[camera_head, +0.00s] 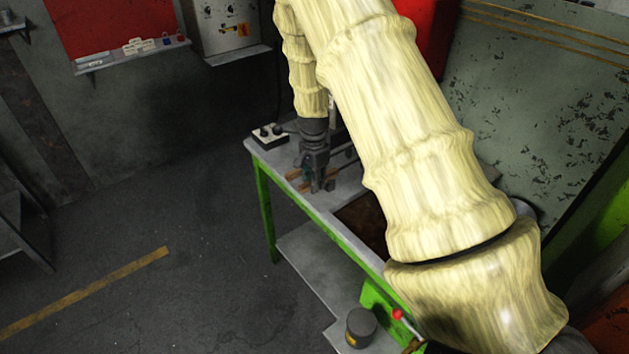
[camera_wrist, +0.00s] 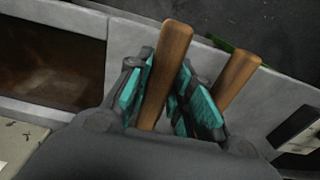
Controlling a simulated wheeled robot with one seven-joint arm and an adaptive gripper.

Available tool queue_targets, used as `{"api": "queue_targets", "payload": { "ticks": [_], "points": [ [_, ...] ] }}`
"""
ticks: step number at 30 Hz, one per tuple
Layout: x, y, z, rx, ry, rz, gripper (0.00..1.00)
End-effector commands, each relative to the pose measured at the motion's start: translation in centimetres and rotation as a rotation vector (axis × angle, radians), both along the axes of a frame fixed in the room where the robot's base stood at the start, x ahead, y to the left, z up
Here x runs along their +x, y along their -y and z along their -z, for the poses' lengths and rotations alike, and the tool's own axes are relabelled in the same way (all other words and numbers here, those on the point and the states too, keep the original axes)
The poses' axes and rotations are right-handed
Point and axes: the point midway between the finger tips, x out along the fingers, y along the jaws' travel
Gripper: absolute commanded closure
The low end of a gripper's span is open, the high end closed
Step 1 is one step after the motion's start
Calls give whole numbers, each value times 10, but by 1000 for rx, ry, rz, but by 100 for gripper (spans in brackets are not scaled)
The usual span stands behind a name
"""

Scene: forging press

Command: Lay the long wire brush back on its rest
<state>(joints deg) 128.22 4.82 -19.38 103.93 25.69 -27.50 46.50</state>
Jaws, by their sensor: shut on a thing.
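My gripper (camera_head: 318,186) points down, low over the grey top of the green-legged bench. In the wrist view its teal-padded fingers (camera_wrist: 160,98) are shut on a wooden handle (camera_wrist: 170,62), which I take to be the long wire brush. The handle stands between the pads and its end sticks out past them. A second wooden handle (camera_wrist: 236,76) lies just right of the right finger, roughly parallel to the first. The bristle ends of both are hidden. The rest cannot be made out clearly; small brown and dark pieces show around the fingers in the head view.
A box with black knobs (camera_head: 268,134) stands on the bench's far left corner. A dark brown recess (camera_wrist: 52,62) opens in the bench top. My arm hides much of the right side. A dark can (camera_head: 361,327) and a red-knobbed lever (camera_head: 398,314) are nearer.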

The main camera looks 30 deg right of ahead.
Motion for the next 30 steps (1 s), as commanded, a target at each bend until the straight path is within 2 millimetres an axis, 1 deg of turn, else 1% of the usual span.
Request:
{"api": "queue_targets", "payload": {
  "ticks": [17, 30],
  "points": [
    [0, 0, 0, 0, 0, 0, 100],
    [0, 0, 5, 0, 0, 0, 100]
  ]
}}
